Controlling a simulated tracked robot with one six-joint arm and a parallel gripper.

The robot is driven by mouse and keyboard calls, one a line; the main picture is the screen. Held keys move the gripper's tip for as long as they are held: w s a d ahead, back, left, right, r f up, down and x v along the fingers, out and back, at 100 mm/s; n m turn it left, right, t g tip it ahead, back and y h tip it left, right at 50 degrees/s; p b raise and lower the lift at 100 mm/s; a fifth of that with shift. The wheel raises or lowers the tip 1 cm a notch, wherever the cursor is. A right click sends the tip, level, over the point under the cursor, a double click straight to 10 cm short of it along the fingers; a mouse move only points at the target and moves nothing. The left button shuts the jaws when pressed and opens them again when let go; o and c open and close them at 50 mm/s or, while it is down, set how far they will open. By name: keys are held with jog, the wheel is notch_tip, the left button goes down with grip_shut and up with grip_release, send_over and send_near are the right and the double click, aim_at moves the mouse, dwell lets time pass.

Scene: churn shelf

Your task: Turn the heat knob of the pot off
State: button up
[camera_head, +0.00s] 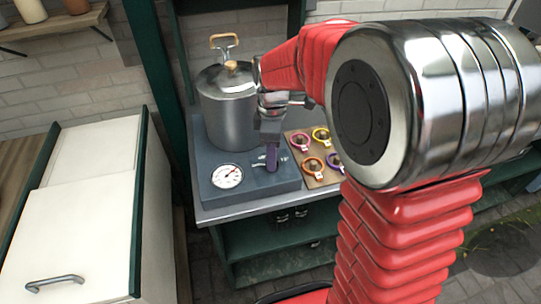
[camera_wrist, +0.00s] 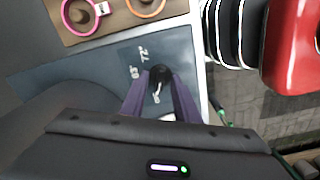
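The metal pot (camera_head: 232,118) has a lid with a wooden knob and stands on a blue-grey heater base (camera_head: 262,186). My gripper (camera_head: 271,165) points down over the base's right part. In the wrist view its purple fingers (camera_wrist: 160,84) are apart, one on each side of the knob. I cannot tell whether they touch it.
A brown board (camera_head: 318,182) with several coloured rings on pegs lies right of the heater base, close to my gripper. A white cabinet (camera_head: 75,225) stands at left. A wall shelf (camera_head: 60,24) holds jars at upper left. A dark green post (camera_head: 160,80) rises left of the pot.

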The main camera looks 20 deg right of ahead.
jog(key=shift+r, duration=0.15)
notch_tip(320, 180, up, 13)
jog(key=shift+r, duration=0.2)
dwell(0.5)
dwell(0.4)
jog(key=s+f+m+t, duration=0.3)
jog(key=s+m+t, duration=0.2)
jog(key=s+m, duration=0.8)
jog(key=shift+s+m+t, duration=0.3)
jog(key=shift+s, duration=2.9)
